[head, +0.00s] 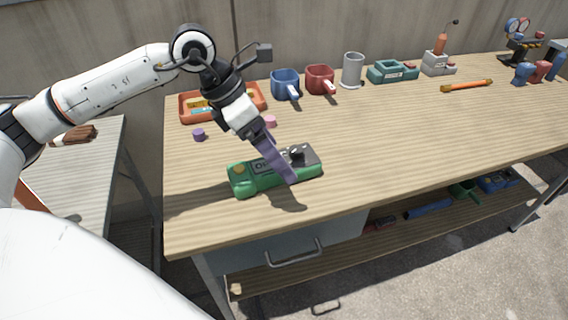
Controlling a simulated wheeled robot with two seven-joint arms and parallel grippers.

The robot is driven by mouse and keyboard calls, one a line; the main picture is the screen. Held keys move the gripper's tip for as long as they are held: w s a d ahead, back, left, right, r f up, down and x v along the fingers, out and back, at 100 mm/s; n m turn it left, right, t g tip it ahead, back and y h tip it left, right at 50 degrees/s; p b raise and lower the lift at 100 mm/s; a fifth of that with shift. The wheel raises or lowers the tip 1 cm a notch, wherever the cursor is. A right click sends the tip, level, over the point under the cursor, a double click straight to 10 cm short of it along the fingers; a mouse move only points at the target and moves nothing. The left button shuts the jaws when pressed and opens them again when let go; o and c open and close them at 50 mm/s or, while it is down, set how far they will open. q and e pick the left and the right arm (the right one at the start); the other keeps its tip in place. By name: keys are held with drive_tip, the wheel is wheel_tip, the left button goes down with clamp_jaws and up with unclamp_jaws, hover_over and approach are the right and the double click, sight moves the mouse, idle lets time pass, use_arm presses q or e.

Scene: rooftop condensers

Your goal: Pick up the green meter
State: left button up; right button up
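The green meter (243,180) lies flat near the front left of the wooden workbench. It has a dark grey face with a display and a black dial. My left gripper (283,166) comes down over the meter from the upper left. One long purple-grey finger crosses the meter's face and reaches its front side. The other finger is hidden, so I cannot tell whether the fingers are closed on the meter. The meter appears to rest on the bench. My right gripper is not in view.
Behind the meter are an orange tray (190,117), small purple (198,134) and pink (271,121) pieces, and a blue mug (285,83). A red mug (319,79), grey cylinder (352,70) and teal device (391,71) line the back. The bench (420,130) is clear right of the meter.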

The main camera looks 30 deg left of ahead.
use_arm(q)
drive_tip(key=shift+t+y, duration=0.3)
drive_tip(key=shift+y, duration=0.6)
drive_tip(key=a, duration=0.3)
drive_tip(key=w+a, duration=0.1)
drive_tip(key=shift+a+r, duration=0.35)
drive_tip(key=shift+r, duration=0.05)
drive_tip(key=shift+w+f, duration=0.15)
drive_tip(key=shift+f, duration=0.2)
drive_tip(key=x, duration=0.9)
drive_tip(key=shift+a+f, duration=0.1)
drive_tip(key=shift+f, duration=0.05)
drive_tip(key=c, duration=1.5)
